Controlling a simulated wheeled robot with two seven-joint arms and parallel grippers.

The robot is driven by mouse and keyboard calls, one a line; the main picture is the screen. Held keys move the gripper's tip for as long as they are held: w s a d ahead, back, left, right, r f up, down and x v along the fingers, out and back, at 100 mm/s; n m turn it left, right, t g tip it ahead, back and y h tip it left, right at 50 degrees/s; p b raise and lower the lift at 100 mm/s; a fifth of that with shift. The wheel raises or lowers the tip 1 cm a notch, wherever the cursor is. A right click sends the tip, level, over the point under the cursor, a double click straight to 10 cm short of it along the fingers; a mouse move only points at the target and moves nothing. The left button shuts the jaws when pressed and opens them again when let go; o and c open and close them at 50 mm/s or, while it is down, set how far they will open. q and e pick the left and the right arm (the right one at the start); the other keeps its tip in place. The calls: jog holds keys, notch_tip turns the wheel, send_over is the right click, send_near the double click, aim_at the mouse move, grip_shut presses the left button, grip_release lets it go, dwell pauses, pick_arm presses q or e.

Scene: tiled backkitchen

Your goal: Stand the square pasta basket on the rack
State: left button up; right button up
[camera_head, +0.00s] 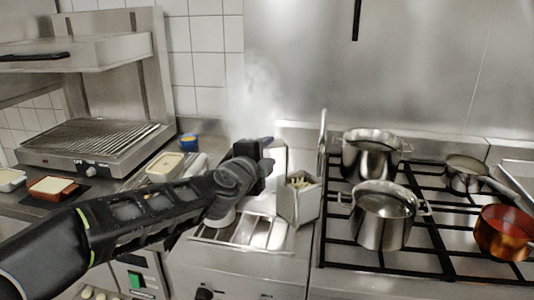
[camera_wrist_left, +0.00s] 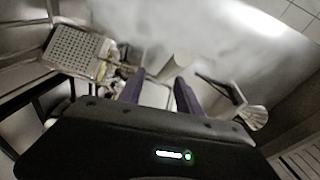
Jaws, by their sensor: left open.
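The square pasta basket (camera_head: 298,204) is a metal box with pale pasta showing at its top, standing upright at the right edge of the pasta cooker in the head view. Low metal bars, which look like the rack (camera_head: 232,234), lie to its left, partly hidden by my arm. My left gripper (camera_head: 268,161) is above and to the left of the basket, open and apart from it. In the left wrist view its two purple fingers (camera_wrist_left: 160,94) are spread with nothing clearly gripped. A perforated metal face (camera_wrist_left: 80,49), probably the basket's, is at upper left there.
Pots (camera_head: 384,214) and a red-brown pan (camera_head: 503,232) stand on the black-grated stove to the right. A ribbed grill (camera_head: 88,138) and small food containers (camera_head: 165,166) are at left. Steam rises behind my gripper before the back wall.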

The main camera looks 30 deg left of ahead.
pick_arm(q)
jog(key=shift+r, duration=0.1)
jog(key=shift+s+r+p, duration=0.25)
jog(key=shift+s+p, duration=0.2)
jog(key=shift+s, duration=0.1)
jog(key=p+v, duration=0.2)
jog(key=v, duration=0.9)
jog(key=shift+p, duration=0.4)
jog(key=shift+d+f, duration=0.1)
jog(key=shift+f, duration=0.1)
